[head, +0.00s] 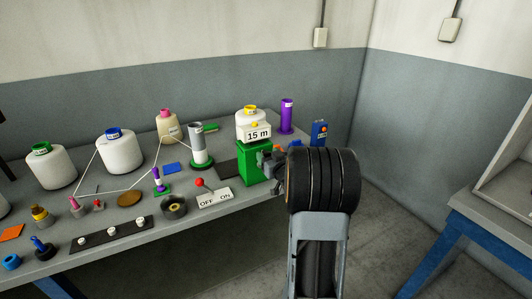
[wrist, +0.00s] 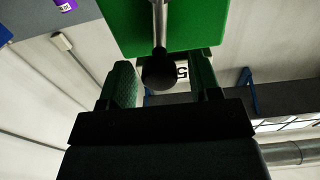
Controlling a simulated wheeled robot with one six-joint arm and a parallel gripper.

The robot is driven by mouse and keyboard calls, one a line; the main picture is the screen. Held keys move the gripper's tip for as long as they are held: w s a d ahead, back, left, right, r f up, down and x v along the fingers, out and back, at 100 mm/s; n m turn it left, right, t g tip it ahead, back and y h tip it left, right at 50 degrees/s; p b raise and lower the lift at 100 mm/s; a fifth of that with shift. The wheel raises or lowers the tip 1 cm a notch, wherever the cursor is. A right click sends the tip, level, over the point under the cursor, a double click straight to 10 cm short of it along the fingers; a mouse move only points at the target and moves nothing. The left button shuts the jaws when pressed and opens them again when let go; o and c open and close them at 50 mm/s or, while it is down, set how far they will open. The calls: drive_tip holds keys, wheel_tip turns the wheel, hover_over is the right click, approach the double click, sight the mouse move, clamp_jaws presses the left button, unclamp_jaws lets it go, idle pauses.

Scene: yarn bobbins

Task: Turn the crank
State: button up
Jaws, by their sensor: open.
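The green box (head: 252,162) stands at the right end of the table with a "15 m" sign (head: 258,135) on top. My gripper (head: 270,160) is at the box's right side, and the crank is hidden there in the head view. In the wrist view, a metal rod (wrist: 159,22) runs from the green box to a dark round knob (wrist: 159,74), which I take as the crank and its handle. My gripper (wrist: 164,84) is open, with one finger on each side of the knob. A narrow gap shows on both sides.
A white cone with a yellow top (head: 252,118) sits behind the sign. A purple bobbin (head: 286,117) and a blue device (head: 319,133) stand beyond my arm. An OFF/ON switch (head: 215,197) with a red-knobbed lever lies left of the box. Several yarn cones stand farther left.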

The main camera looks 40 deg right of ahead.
drive_tip(key=shift+w+d, duration=0.15)
drive_tip(key=shift+w, duration=0.95)
clamp_jaws()
